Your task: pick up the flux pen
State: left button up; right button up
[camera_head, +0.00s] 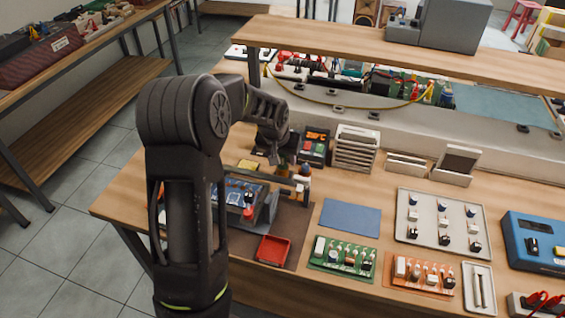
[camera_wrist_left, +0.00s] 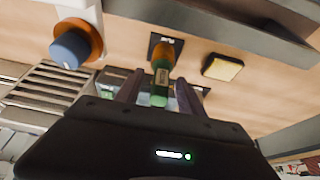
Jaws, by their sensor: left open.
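A pen-shaped item, green with an orange part, appears to be the flux pen (camera_wrist_left: 160,78). In the left wrist view it rises from a small dark square base (camera_wrist_left: 171,42). My left gripper (camera_wrist_left: 158,90) is open, with one finger on each side of the pen in that view. I see no finger touching it, and cannot tell how deep it sits between them. In the head view the left gripper (camera_head: 275,153) is over the bench's back left part, and the arm and hand hide much of the pen's area. My right gripper is not in view.
A blue-topped orange item (camera_wrist_left: 72,46) and a yellow sponge (camera_wrist_left: 222,67) stand close to the pen. A slotted rack (camera_head: 354,149) is right of the gripper. A shelf (camera_head: 400,55) runs above the back. A blue mat (camera_head: 350,217) lies bare in front.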

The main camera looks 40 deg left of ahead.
pick_arm(q)
grip_shut()
dwell(0.5)
jog(key=shift+r, duration=0.1)
notch_tip(320, 180, up, 9)
jog(key=shift+b, duration=0.8)
jog(key=shift+r, duration=0.45)
jog(key=shift+a, duration=0.1)
